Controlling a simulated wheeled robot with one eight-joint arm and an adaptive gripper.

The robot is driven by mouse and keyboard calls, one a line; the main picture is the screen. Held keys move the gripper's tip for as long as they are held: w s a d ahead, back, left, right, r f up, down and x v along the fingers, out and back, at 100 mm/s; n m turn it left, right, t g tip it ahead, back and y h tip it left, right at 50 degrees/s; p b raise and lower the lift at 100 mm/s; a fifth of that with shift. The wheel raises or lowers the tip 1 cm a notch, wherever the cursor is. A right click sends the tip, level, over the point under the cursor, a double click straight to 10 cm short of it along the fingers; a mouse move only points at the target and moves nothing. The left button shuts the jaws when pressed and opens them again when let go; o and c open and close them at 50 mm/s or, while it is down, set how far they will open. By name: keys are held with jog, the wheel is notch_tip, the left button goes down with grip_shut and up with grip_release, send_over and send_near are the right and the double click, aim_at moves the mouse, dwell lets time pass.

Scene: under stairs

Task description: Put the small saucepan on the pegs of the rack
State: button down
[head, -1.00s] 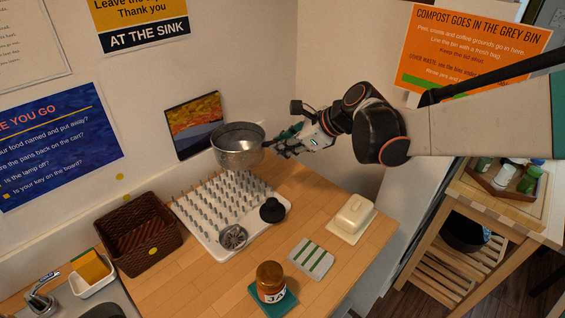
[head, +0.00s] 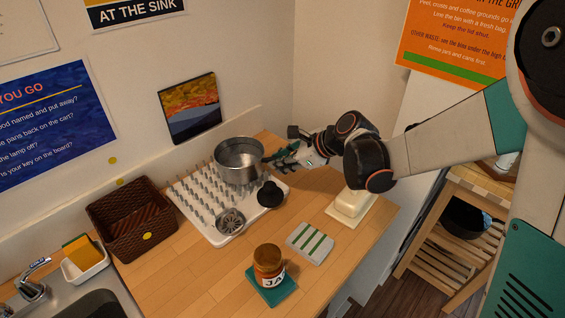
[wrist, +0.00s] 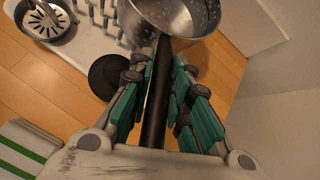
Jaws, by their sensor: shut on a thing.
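The small saucepan (head: 238,166), a silver metal pan with a dark handle, is over the back right part of the peg rack (head: 252,214). It looks roughly level; I cannot tell whether its base touches the pegs. My gripper (head: 284,155) is shut on the handle from the right. In the wrist view the dark handle (wrist: 156,105) runs between the fingers of my gripper (wrist: 165,72), and the pan (wrist: 172,16) is at the top, partly cut off. The rack is a white tray with rows of grey upright pegs; the pan hides some of them.
A round metal strainer (head: 230,221) and a black round object (head: 270,194) sit at the rack's front and right. A brown basket (head: 135,225) is left. A jar (head: 268,263), a striped cloth (head: 310,243) and a butter dish (head: 350,205) stand nearer. A picture (head: 190,108) leans behind.

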jog(key=c, duration=1.5)
grip_release()
jog(key=shift+r, duration=0.1)
jog(key=p+v, duration=0.3)
jog(key=v, duration=0.9)
jog(key=shift+s, duration=0.1)
jog(key=s+d+r+n+t+h, duration=0.1)
jog(key=s+d+n+h, duration=0.1)
jog(key=s+d+n, duration=0.2)
jog(key=s+d+r+n+h, duration=0.1)
jog(key=s+d+n+h, duration=0.2)
jog(key=s+n, duration=0.6)
jog(key=s+d+r+n+t+h, duration=0.1)
jog(key=s+d+n+h, duration=0.2)
jog(key=s+d+n, duration=0.4)
jog(key=shift+s+d+r+t, duration=0.15)
jog(key=shift+s+d+t, duration=0.1)
jog(key=shift+s+t, duration=0.05)
notch_tip(320, 180, down, 2)
jog(key=shift+f+b, duration=0.1)
jog(key=shift+b, duration=0.9)
